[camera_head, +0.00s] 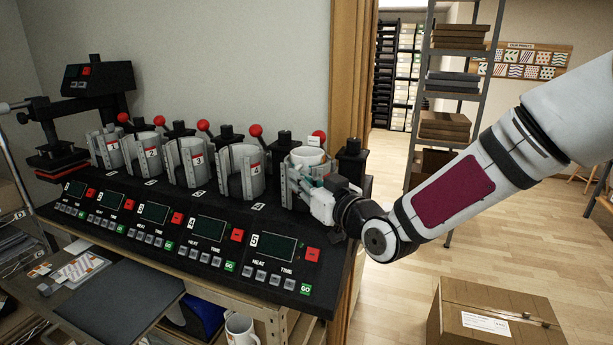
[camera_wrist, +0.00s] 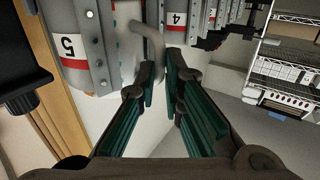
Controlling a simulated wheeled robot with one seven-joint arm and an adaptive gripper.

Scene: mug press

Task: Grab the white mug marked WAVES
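A white mug (camera_head: 306,156) sits in the holder of press station 5, with its rim showing at the top. No WAVES marking is legible. Its curved handle (camera_wrist: 157,40) sticks out in the wrist view, and most of its body is hidden by the holder. My gripper (camera_head: 308,189) is at the front of station 5, beside the holder. In the wrist view my gripper (camera_wrist: 160,72) has its fingertips close together, one on each side of the handle. I cannot tell whether the pads touch the handle or leave a gap.
The holder labelled 5 (camera_wrist: 72,45) is left in the wrist view; station 4 (camera_head: 240,172) is its neighbour. Red-knobbed levers stand behind the stations. A control panel (camera_head: 275,250) lies in front. Another mug (camera_head: 240,329) is on a lower shelf. A cardboard box (camera_head: 490,315) stands on the floor.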

